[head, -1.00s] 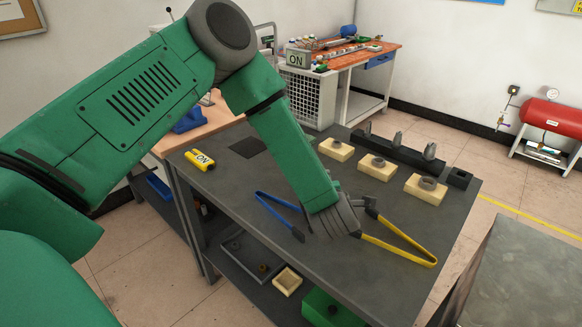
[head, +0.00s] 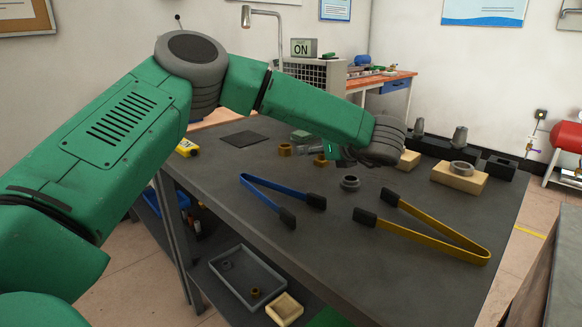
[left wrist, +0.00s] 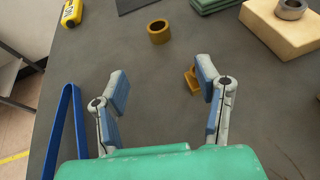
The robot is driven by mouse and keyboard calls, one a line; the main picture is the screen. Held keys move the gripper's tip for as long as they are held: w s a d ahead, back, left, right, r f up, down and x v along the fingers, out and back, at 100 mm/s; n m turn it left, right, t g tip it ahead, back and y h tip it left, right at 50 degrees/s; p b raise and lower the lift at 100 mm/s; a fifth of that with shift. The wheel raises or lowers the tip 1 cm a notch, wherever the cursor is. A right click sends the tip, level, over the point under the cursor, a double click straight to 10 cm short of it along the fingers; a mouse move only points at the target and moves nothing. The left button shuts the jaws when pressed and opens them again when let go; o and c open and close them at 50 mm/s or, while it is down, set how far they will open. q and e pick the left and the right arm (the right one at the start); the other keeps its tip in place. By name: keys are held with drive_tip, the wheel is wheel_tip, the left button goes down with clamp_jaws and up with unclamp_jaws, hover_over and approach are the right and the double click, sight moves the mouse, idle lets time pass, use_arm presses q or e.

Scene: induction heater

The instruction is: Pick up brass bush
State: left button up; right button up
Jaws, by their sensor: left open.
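A round brass bush (left wrist: 159,32) stands on the dark table beyond my fingertips in the left wrist view; it also shows in the head view (head: 285,149). A second brass-coloured piece with a hole (left wrist: 191,80) lies beside my right-hand finger, which partly covers it; in the head view it shows left of my wrist (head: 321,161). My left gripper (left wrist: 162,84) is open and empty, its blue-padded fingers wide apart. In the head view my forearm and wrist hide most of it. My right gripper is not in view.
Blue tongs (head: 270,192) and yellow tongs (head: 435,236) lie on the table, with a grey ring (head: 350,183) between them. Wooden blocks (head: 459,180) with grey rings stand at the right. A yellow ON device (head: 187,148) is near the left edge. A grey tray (head: 232,281) sits below.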

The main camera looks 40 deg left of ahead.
sight(289, 148)
use_arm(q)
drive_tip(key=shift+a+f, duration=0.2)
drive_tip(key=shift+a, duration=0.2)
drive_tip(key=x, duration=0.4)
drive_tip(key=b+x, duration=0.1)
drive_tip(key=x, duration=0.4)
drive_tip(key=shift+s, duration=0.25)
drive_tip(key=shift+w+a, duration=0.3)
drive_tip(key=shift+a, duration=0.05)
drive_tip(key=b+x, duration=0.1)
drive_tip(key=x, duration=0.2)
drive_tip(key=shift+w+a+r, duration=0.15)
drive_tip(key=shift+a, duration=0.05)
drive_tip(key=shift+a+f, duration=0.3)
drive_tip(key=shift+a, duration=0.25)
drive_tip(key=shift+d, duration=0.25)
clamp_jaws()
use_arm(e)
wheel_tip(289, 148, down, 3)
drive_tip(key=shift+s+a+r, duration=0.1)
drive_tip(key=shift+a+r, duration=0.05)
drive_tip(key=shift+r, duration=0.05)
